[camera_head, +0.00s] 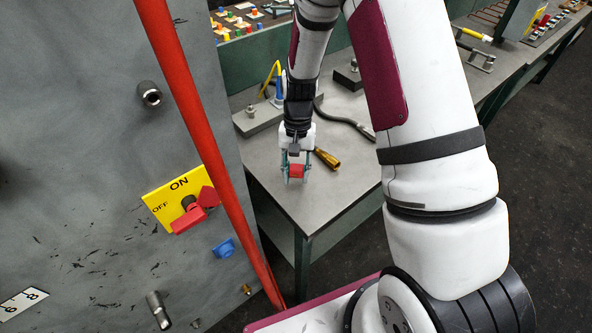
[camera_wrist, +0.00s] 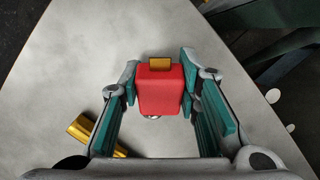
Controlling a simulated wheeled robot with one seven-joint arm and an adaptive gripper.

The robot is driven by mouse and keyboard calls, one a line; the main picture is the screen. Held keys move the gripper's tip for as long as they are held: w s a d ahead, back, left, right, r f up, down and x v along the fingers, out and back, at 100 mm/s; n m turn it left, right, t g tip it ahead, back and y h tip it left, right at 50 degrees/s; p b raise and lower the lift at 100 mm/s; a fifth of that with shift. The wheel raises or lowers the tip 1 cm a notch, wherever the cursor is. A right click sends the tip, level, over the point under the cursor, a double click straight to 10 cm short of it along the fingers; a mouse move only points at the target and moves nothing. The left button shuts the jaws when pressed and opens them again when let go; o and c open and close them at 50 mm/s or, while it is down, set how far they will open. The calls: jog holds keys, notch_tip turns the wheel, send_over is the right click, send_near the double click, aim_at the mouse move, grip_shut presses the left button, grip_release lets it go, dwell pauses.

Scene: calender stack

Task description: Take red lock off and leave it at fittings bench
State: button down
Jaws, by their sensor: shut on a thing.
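My gripper (camera_head: 296,176) is shut on the red lock (camera_head: 296,171), over the grey top of the fittings bench (camera_head: 335,200) near its front corner. In the wrist view the red lock (camera_wrist: 161,91) sits between the two teal finger pads, with a brass-coloured piece at its far end. I cannot tell whether the lock touches the bench top. On the grey panel at left, a yellow ON/OFF plate (camera_head: 160,207) carries a red switch handle (camera_head: 188,219).
A brass fitting (camera_head: 327,158) lies on the bench close to my gripper and shows in the wrist view (camera_wrist: 80,127). A dark curved tool (camera_head: 345,122) and a grey block (camera_head: 262,119) lie behind. A red bar (camera_head: 190,105) edges the panel. The front corner is clear.

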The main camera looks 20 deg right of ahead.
aim_at(297, 168)
jog(key=shift+b+x, duration=0.3)
jog(key=shift+x, duration=0.6)
jog(key=shift+w+d, duration=0.1)
jog(key=shift+w, duration=0.1)
jog(key=c, duration=0.8)
grip_release()
jog(key=shift+p+v, duration=0.7)
jog(key=shift+v, duration=2.75)
jog(key=shift+r, duration=0.1)
